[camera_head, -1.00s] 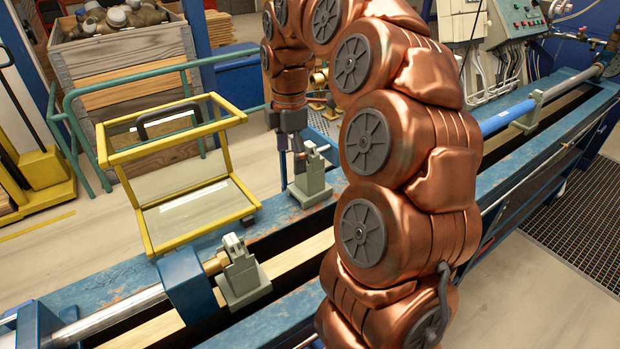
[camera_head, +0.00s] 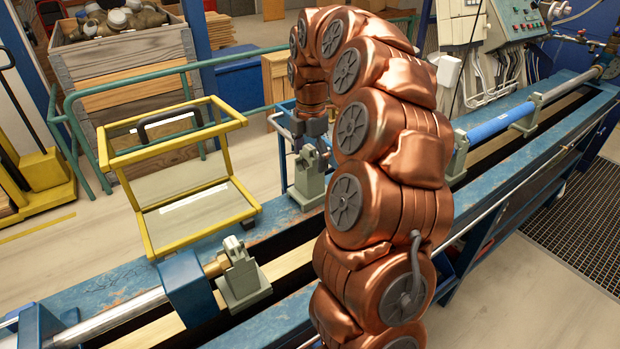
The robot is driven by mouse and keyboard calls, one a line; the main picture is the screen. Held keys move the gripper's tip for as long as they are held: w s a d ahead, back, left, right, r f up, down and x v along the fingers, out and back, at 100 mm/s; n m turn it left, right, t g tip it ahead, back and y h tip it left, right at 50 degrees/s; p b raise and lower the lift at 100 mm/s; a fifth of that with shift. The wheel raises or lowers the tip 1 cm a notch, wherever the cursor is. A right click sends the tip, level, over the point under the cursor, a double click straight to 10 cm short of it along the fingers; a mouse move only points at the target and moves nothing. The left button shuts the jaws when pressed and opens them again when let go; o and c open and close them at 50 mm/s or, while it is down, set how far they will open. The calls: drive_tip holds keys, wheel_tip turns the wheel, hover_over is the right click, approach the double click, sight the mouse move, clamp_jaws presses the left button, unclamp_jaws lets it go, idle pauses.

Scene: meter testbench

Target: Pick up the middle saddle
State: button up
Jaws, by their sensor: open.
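Several grey-green saddles stand in a row on the blue bench. The saddle nearest the middle (camera_head: 308,188) stands upright on the rails, with a metal clamp piece on top. My gripper (camera_head: 311,150) points down at the top of this saddle and is open. Its dark fingers overlap the saddle's top in the picture, and I cannot tell whether they touch it. Another saddle (camera_head: 242,281) stands nearer, beside a brass fitting. A further saddle (camera_head: 458,158) is partly hidden behind my arm, at the near end of a blue pipe.
The blue bench (camera_head: 95,293) runs diagonally across the view. A metal pipe (camera_head: 110,317) lies at the near left. A blue pipe (camera_head: 500,124) lies at the right, and a control box (camera_head: 520,17) stands behind.

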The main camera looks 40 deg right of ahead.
sight(309, 188)
drive_tip(key=f, duration=0.1)
drive_tip(key=f+p, duration=0.1)
drive_tip(key=f, duration=0.1)
drive_tip(key=shift+w+d, duration=0.1)
drive_tip(key=shift+w, duration=0.2)
drive_tip(key=shift+f, duration=0.65)
clamp_jaws()
